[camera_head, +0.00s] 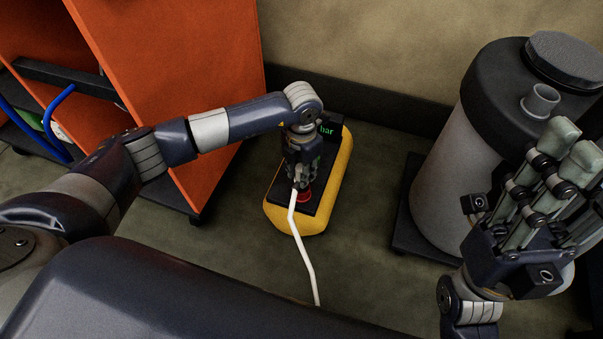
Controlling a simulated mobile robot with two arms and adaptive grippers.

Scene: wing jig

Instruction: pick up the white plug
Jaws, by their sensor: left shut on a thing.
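My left gripper (302,184) points down over the black top of a yellow device (338,182). It is shut on the white plug at the upper end of a white cable (303,250). The gripper hides most of the plug, so I cannot tell whether the plug touches the device. The cable runs down from the fingertips, past the device's front, and out of sight behind my body. My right gripper (571,150) is raised at the right, with its fingers pointing up, away from the plug. Its finger gap is unclear.
An orange shelf unit (170,80) with a blue hose (55,118) stands at the left. A large grey tank (445,175) with a black top stands at the right on a dark base. A wall is behind. Bare floor lies around the yellow device.

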